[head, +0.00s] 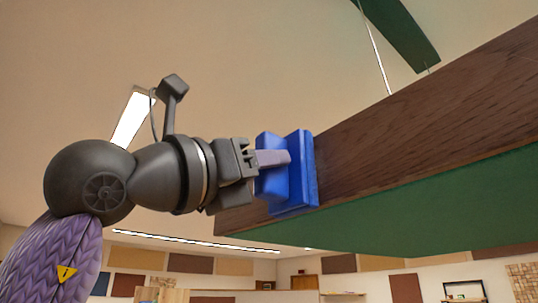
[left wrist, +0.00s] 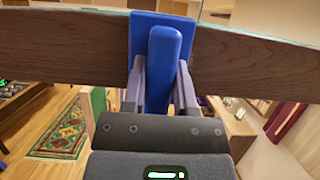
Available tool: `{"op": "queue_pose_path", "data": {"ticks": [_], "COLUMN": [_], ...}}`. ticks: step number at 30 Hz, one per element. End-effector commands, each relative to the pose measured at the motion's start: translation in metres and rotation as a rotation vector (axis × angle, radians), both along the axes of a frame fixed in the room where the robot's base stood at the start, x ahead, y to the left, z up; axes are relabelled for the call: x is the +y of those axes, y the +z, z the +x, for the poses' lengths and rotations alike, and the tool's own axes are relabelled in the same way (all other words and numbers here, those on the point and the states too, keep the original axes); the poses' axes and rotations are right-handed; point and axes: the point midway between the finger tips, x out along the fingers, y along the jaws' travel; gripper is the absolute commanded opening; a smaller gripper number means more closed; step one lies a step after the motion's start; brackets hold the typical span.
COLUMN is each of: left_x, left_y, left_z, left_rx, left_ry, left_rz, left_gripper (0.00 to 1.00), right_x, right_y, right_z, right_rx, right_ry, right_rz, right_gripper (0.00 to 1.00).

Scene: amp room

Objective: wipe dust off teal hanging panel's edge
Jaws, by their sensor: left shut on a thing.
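The hanging panel (head: 420,120) fills the right of the head view, with a dark wood-grained edge and a teal-green underside (head: 440,205). Its brown edge also crosses the left wrist view (left wrist: 60,45). My left gripper (head: 270,158) is shut on the handle of a blue wiping block (head: 302,170). The block's flat pad lies against the panel's edge near its left end in the head view and seems to touch it. In the left wrist view both fingers clasp the blue handle (left wrist: 164,60). I can make out no dust; the pad hides part of the edge.
Another dark green panel (head: 398,28) hangs above, with a thin wire (head: 375,50) near it. A lit ceiling lamp (head: 133,117) is behind my arm. Far below are a patterned rug (left wrist: 62,130) and a wooden desk (left wrist: 230,125). Open air lies left of the panel.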

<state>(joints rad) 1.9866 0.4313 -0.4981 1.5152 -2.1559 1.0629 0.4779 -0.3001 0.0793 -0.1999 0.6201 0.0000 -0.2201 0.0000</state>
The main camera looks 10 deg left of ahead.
Motion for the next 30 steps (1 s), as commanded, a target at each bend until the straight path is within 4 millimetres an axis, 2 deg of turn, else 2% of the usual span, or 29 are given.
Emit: {"op": "queue_pose_path", "data": {"ticks": [4,15,26,30], "left_x": [0.006,0.035,0.037,0.045], "left_y": [-0.002,-0.001,0.0,0.0], "left_z": [-0.007,-0.045,-0.049,-0.059], "left_rx": [0.0,-0.001,0.0,-0.001], "left_ry": [0.001,0.0,-0.001,0.0], "left_rz": [0.0,0.0,0.0,0.0], "left_gripper": [0.0,0.0,0.0,0.0], "right_x": [0.0,-0.001,-0.001,-0.001], "right_y": [-0.005,-0.016,-0.016,-0.018], "right_z": [0.0,0.0,0.0,0.0], "right_rx": [0.0,0.0,0.0,0.0], "right_ry": [0.0,0.001,0.001,0.001], "right_rz": [0.0,-0.001,-0.001,-0.001], "right_gripper": [0.59,0.59,0.59,0.59]}}
